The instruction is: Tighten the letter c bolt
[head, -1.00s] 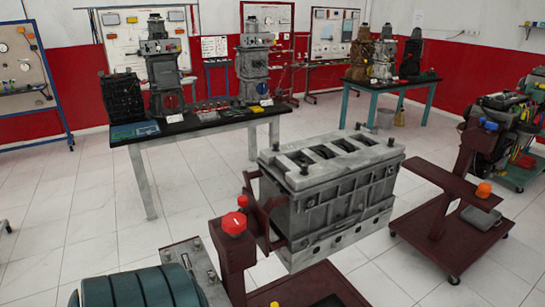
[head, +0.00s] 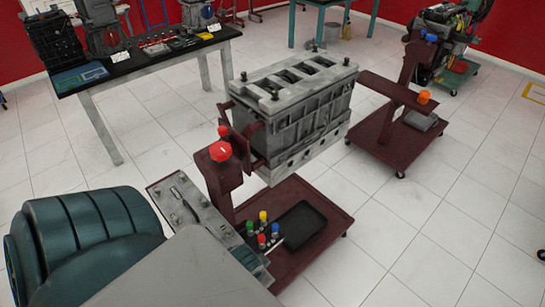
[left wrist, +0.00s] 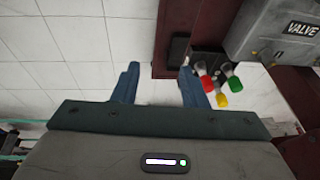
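The grey engine block (head: 300,115) is mounted on a dark red wheeled stand (head: 322,200) in the middle of the head view. Bolts stand up from its top corners, such as a near bolt (head: 275,94) and a left bolt (head: 244,76). No letters on them are legible, so I cannot tell which is c. In the left wrist view, my left gripper (left wrist: 158,84) is open and empty, just left of these coloured tools (left wrist: 215,82). My right gripper is not in view.
A black tray (head: 300,228) lies on the stand. A second stand (head: 395,140) is at the right and a workbench (head: 140,62) at back left. White floor (head: 430,240) is clear at right.

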